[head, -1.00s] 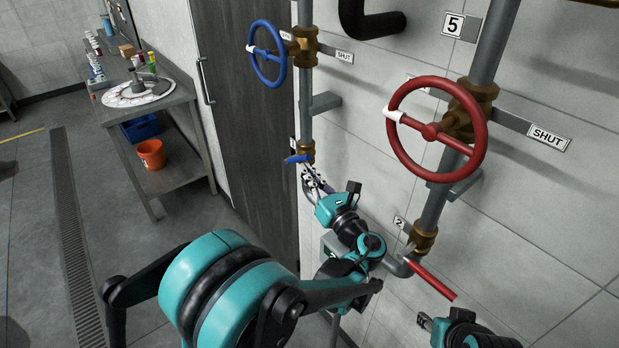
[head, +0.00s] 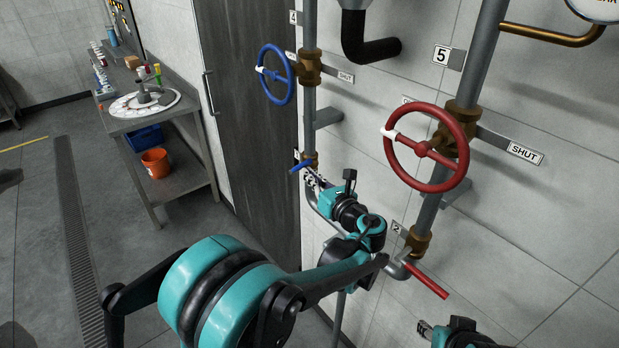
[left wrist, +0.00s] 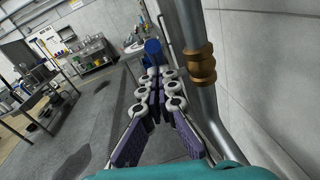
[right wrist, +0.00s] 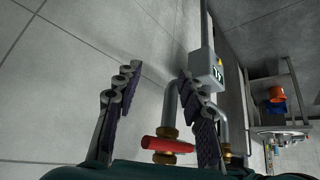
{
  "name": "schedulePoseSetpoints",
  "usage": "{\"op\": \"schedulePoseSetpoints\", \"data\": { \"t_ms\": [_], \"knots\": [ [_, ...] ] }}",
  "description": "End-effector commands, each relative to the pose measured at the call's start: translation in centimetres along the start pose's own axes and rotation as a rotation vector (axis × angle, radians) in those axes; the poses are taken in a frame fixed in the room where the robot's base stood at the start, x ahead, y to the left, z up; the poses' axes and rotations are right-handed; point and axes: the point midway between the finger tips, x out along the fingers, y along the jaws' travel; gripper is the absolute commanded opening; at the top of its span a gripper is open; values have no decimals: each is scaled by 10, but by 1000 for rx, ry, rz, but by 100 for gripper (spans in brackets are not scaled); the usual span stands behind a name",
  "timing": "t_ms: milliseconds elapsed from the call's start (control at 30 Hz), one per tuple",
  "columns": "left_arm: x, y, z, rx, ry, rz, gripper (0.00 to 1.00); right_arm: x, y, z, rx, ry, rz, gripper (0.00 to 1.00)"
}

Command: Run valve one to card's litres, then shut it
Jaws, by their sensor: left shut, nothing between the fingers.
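The blue lever (head: 300,167) sits on a small brass valve (head: 309,160) low on the left pipe, under the blue handwheel. It points left, its free end slightly lower. The tag beside it is too small to read. My left gripper (head: 311,178) is shut and empty, its fingertips just below and beside the lever. In the left wrist view the shut fingers (left wrist: 156,74) point at a blue end of the lever (left wrist: 152,46); contact cannot be told. My right gripper (right wrist: 157,75) is open and empty, low at the right. No card with litres is readable.
A red lever (head: 426,280) is on the valve tagged 2. A blue handwheel (head: 276,74) and a red handwheel (head: 426,147) stand out from the wall above. A grey box with a display (right wrist: 207,70) shows in the right wrist view. A steel bench (head: 178,104) stands at left.

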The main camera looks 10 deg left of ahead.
Motion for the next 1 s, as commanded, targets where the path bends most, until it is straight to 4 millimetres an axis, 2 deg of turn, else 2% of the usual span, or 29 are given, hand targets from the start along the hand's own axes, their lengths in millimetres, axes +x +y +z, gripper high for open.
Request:
{"op": "schedulePoseSetpoints", "data": {
  "t_ms": [33,100,400,667,1000],
  "knots": [
    [4,0,13,-5,35,-4,0,-12,0,-9,0,0,0,40],
    [8,0,20,-14,95,-12,0,-23,0,-16,0,0,0,40],
    [26,6,40,-50,349,-46,0,-57,0,-41,0,0,0,40],
    [40,8,47,-72,510,-71,0,-70,0,-50,0,0,0,40],
    [49,10,51,-70,503,-71,0,-73,0,-52,0,0,0,40]
  ]
}}
